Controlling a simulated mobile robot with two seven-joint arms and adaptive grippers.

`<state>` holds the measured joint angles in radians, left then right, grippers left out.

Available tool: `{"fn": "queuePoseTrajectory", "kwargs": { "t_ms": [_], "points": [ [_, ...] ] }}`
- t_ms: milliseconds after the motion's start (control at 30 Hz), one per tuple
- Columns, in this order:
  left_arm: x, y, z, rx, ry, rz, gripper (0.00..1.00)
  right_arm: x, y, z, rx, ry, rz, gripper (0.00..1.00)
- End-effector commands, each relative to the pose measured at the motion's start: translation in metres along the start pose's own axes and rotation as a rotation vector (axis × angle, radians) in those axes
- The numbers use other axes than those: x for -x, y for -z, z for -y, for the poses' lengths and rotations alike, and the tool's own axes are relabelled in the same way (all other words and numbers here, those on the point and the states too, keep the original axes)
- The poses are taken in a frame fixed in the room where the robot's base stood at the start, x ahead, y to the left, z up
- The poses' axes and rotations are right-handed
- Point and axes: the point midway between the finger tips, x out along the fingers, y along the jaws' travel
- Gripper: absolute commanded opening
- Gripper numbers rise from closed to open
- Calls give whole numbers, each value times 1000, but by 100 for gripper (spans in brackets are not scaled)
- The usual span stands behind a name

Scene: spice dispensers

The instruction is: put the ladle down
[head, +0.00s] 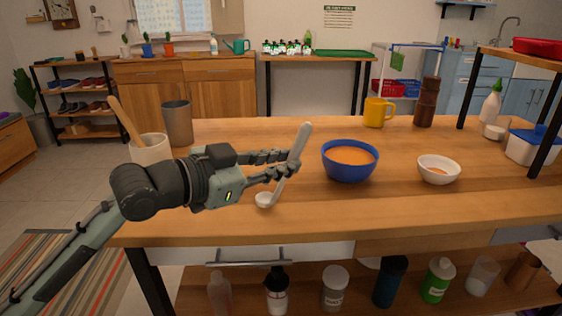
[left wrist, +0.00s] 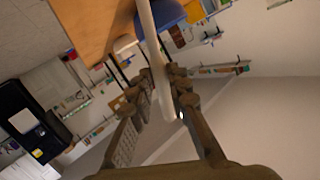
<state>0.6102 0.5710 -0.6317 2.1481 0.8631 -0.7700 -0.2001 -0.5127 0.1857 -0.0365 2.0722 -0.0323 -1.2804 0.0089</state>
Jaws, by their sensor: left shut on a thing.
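The white ladle (head: 302,143) is held in my left gripper (head: 280,163), which is shut on its handle. The handle leans up and to the right, and the small bowl end (head: 264,200) hangs low at or just above the wooden table (head: 410,217); I cannot tell whether it touches. In the left wrist view the ladle handle (left wrist: 152,45) runs between the fingers (left wrist: 163,88). A blue bowl (head: 350,170) of orange contents stands just right of the ladle. My right gripper is not in view.
A white bowl (head: 438,176) stands to the right. A yellow mug (head: 377,112) and a brown grinder (head: 427,103) stand at the back. A metal cup (head: 178,124) and a utensil crock (head: 149,150) are at the left. The table front, right of the ladle, is clear.

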Motion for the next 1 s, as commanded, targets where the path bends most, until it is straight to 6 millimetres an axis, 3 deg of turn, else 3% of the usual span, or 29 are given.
{"fn": "queuePoseTrajectory", "kwargs": {
  "t_ms": [133, 167, 333, 733, 1000],
  "points": [
    [-1, -5, -2, 0, 0, 1, 0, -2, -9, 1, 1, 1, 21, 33],
    [-1, -6, -2, 0, 0, 2, 18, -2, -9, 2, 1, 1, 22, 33],
    [-1, -5, -2, 0, 0, 1, 37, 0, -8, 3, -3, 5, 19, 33],
    [3, 1, 1, -1, 1, 1, 37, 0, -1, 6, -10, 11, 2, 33],
    [58, -3, 0, -3, 2, 7, 37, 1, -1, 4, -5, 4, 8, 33]
  ]
}}
